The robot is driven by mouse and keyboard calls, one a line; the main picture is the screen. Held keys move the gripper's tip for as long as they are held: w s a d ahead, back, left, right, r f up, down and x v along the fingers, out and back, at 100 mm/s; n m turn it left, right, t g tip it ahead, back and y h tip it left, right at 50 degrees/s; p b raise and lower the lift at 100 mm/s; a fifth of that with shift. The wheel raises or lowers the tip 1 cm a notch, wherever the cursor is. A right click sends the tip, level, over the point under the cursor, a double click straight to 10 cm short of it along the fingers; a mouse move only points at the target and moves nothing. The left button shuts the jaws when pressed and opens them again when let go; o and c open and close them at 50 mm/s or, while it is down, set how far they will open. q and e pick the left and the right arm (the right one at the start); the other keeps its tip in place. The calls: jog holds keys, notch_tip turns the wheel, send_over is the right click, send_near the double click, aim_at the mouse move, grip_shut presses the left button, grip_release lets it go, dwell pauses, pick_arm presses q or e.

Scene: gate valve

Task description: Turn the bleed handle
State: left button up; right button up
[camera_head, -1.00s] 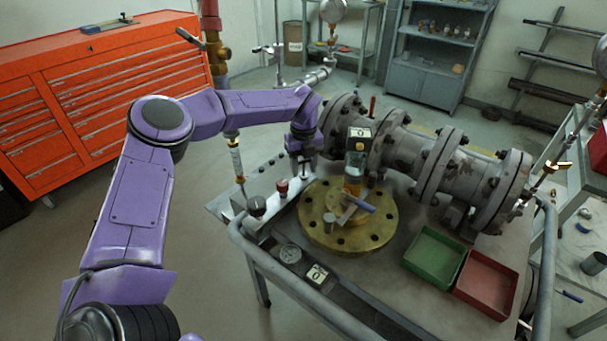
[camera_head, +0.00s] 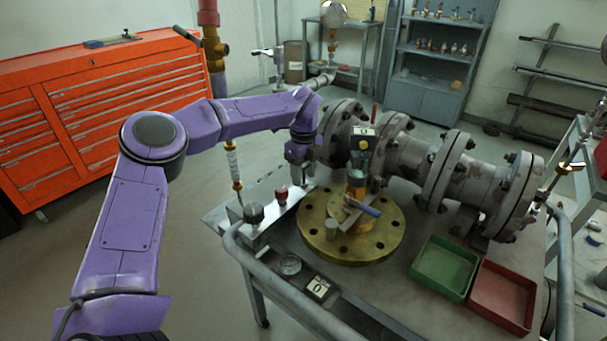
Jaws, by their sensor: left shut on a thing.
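My left gripper (camera_head: 298,167) reaches over the far end of a metal manifold block (camera_head: 268,214) on the cart's left edge. It points down and is shut on a small handle there, taken to be the bleed handle, which the fingers almost wholly hide. The handle's angle cannot be told. A red knob (camera_head: 281,192) and a dark round knob (camera_head: 253,213) stand on the same block, nearer to me and clear of the fingers. My right gripper is not in view.
A brass flange (camera_head: 318,236) with a blue-handled lever (camera_head: 364,206) stands right of the block. Behind it runs a grey flanged pipe (camera_head: 412,160). A green tray (camera_head: 443,268) and a red tray (camera_head: 503,297) lie at the right. The cart rail (camera_head: 290,295) runs along the front.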

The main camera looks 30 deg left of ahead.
pick_arm(q)
jog(key=shift+r, duration=0.1)
jog(key=o, duration=1.1)
jog(key=shift+c, duration=0.2)
